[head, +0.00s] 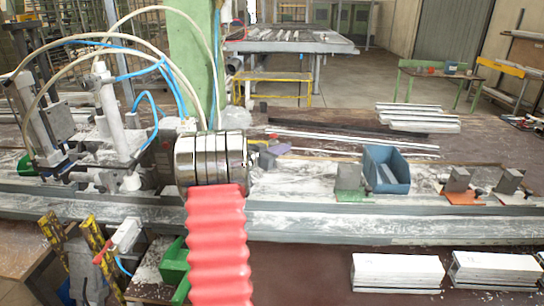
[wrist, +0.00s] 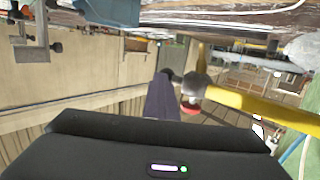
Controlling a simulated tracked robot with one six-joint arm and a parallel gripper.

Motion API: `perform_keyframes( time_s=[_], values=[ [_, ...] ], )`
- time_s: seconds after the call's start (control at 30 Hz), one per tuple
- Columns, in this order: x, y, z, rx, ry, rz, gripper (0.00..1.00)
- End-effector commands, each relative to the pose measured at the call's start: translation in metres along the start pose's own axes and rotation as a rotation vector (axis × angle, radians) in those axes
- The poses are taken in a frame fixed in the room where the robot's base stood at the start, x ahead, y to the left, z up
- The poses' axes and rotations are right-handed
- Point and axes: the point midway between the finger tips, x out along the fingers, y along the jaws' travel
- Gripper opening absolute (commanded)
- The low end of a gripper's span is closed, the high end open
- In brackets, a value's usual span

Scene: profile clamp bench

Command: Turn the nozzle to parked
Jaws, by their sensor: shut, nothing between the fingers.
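I cannot pick out the nozzle for certain in either view. In the wrist view, a grey fitting with a red disc (wrist: 190,106) sits on a thick yellow bar (wrist: 255,112); I cannot tell whether it is the nozzle. My gripper (wrist: 162,82) is a narrow purple shape with its fingers together, shut and empty. Its tip looks close to the left side of the fitting; whether they touch is unclear. In the head view, a small purple piece beside my chrome wrist appears to be my gripper (head: 275,150). My red-sleeved arm hides part of the bench there.
A clamp machine (head: 125,125) with hoses stands at left beside a green post (head: 190,60). A blue bin (head: 386,168) and several small grey blocks stand on the bench at right. White profiles (head: 398,272) lie at the front.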

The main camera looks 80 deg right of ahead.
Motion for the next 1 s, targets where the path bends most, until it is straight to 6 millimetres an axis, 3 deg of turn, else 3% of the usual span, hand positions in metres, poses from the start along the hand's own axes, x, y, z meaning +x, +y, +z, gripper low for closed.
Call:
perform_keyframes(
  time_s=[0.17, 0.8, 1.0],
  values=[
    [-0.018, 0.003, -0.002, -0.001, 0.002, -0.006, 0.00],
    [-0.120, 0.030, -0.001, 0.000, 0.002, -0.002, 0.00],
    [-0.134, 0.034, -0.001, 0.001, 0.002, 0.000, 0.00]
  ],
)
